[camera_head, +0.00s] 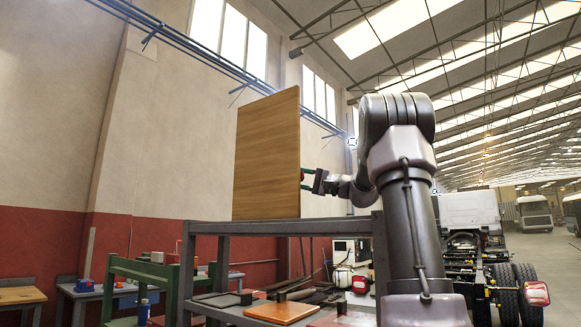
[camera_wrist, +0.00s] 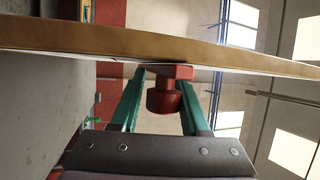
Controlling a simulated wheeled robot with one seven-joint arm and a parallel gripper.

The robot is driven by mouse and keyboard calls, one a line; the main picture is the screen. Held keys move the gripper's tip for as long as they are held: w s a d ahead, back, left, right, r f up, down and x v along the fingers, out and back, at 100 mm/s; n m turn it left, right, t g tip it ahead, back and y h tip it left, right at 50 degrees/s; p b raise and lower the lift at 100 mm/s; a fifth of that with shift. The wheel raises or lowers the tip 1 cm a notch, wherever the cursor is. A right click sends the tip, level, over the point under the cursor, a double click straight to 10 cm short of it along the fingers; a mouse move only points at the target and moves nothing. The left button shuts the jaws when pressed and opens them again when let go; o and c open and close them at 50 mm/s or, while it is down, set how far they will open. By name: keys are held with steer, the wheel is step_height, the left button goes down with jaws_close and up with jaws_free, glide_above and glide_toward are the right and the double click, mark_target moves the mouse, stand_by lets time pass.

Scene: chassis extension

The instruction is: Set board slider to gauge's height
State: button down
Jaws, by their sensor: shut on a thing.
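A wooden board (camera_head: 266,160) stands upright on a grey metal frame. In the wrist view its edge (camera_wrist: 60,35) crosses the top of the picture. My gripper (camera_head: 308,180) reaches in from the right. In the wrist view my gripper's green fingers (camera_wrist: 160,75) lie on both sides of the red knob, shut on it. The slider's scale and the gauge cannot be made out.
The grey metal frame (camera_head: 250,228) carries the board, with an orange-brown plate (camera_head: 281,312) on a lower surface. A green workbench frame (camera_head: 140,270) stands at left. A truck chassis (camera_head: 490,265) stands at right behind my arm. Air around the board's top is clear.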

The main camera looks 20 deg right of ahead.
steer(key=c, duration=0.5)
jaws_free()
steer(key=v, duration=0.7)
steer(key=shift+d, duration=0.2)
steer(key=shift+s, duration=0.15)
